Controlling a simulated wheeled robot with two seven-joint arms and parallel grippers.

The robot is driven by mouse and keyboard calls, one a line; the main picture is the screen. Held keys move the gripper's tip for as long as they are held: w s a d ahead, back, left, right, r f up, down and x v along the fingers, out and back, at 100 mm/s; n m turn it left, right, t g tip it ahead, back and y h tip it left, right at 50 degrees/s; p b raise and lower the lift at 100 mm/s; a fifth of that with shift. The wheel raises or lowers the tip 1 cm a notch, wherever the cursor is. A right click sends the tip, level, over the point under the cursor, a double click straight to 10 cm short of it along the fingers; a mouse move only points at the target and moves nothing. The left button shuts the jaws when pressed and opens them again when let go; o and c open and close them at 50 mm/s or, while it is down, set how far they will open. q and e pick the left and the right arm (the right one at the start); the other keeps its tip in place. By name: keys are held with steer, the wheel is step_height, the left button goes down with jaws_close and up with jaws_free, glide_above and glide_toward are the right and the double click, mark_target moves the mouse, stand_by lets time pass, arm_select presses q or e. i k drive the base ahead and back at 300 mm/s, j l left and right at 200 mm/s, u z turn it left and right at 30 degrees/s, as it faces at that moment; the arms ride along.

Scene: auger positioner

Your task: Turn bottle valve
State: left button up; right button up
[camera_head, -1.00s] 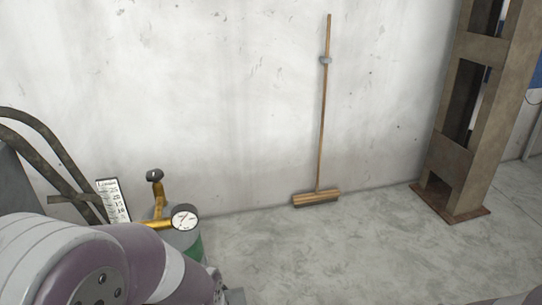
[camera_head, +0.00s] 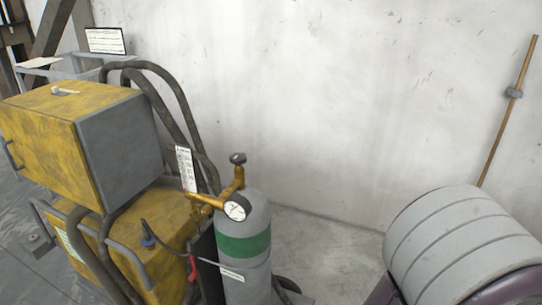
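A grey gas bottle (camera_head: 248,270) with a green band stands upright in the lower middle of the head view. On its top is a yellow brass fitting with a dark round valve knob (camera_head: 238,158). A round white dial gauge (camera_head: 236,209) sits on the fitting, in front of the bottle's shoulder. Neither gripper is in view.
A yellow and grey welding machine (camera_head: 70,140) with thick dark hoses stands left of the bottle. A white scale card (camera_head: 186,168) is behind the fitting. A white wall is behind. A broom handle (camera_head: 510,105) leans at the far right. Some floor shows right of the bottle.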

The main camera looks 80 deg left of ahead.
mark_target(238, 158)
steer(key=i+j+u, duration=0.1)
steer(key=u, duration=0.35)
steer(key=i+u, duration=0.3)
steer(key=u, duration=0.15)
steer(key=i+l+u, duration=0.1)
steer(key=i+u, duration=0.15)
steer(key=u, duration=0.25)
steer(key=i+l+u, duration=0.15)
steer(key=u, duration=0.3)
